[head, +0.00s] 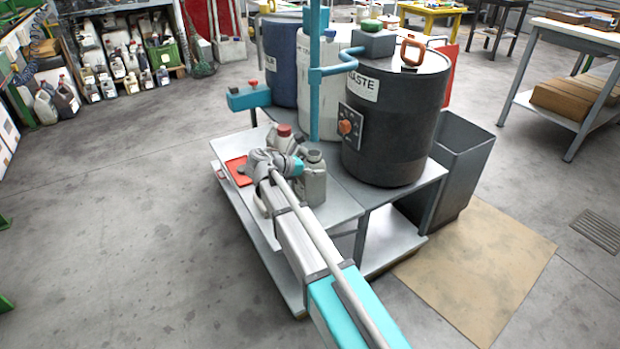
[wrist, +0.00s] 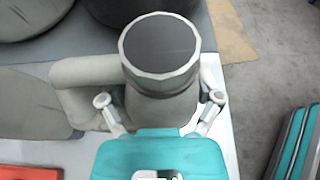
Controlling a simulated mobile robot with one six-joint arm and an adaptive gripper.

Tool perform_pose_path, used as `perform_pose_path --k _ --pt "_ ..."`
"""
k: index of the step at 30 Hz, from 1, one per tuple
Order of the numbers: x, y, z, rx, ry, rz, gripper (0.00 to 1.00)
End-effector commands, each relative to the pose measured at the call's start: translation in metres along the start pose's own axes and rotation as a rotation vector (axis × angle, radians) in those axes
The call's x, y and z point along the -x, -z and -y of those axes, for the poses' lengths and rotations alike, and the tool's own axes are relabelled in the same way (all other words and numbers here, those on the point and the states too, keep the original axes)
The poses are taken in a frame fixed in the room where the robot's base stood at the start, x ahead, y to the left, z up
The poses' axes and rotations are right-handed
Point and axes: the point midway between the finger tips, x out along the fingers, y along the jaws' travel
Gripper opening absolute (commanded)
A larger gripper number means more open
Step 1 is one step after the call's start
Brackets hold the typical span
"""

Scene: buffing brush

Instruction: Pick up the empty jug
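A grey jug with a dark grey cap (head: 313,172) stands upright on the bench, just right of my gripper (head: 297,166). In the wrist view this jug (wrist: 160,50) fills the upper middle, with its handle to the left. My gripper (wrist: 160,99) is open, one finger on each side of the jug below the cap. I cannot tell whether the fingers touch it. A second jug with a red cap (head: 284,132) stands just behind, partly hidden by my arm. The pictures do not show which jug is empty.
A black waste drum (head: 395,125) stands close on the right, with blue and white drums behind. A teal post (head: 314,90) rises behind the jugs. A red tray (head: 237,170) lies on the bench (head: 335,205) at left. A grey bin (head: 465,160) stands right. Left floor is clear.

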Motion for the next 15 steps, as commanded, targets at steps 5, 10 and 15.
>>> perform_pose_path --k 5,10,15 --pt "-0.0001 0.0002 0.0000 0.000 0.000 -0.001 0.26" --pt "-0.0002 0.0001 0.0001 0.000 0.000 -0.001 0.21" --pt "0.0000 -0.0008 0.0001 0.000 0.001 -0.001 0.21"
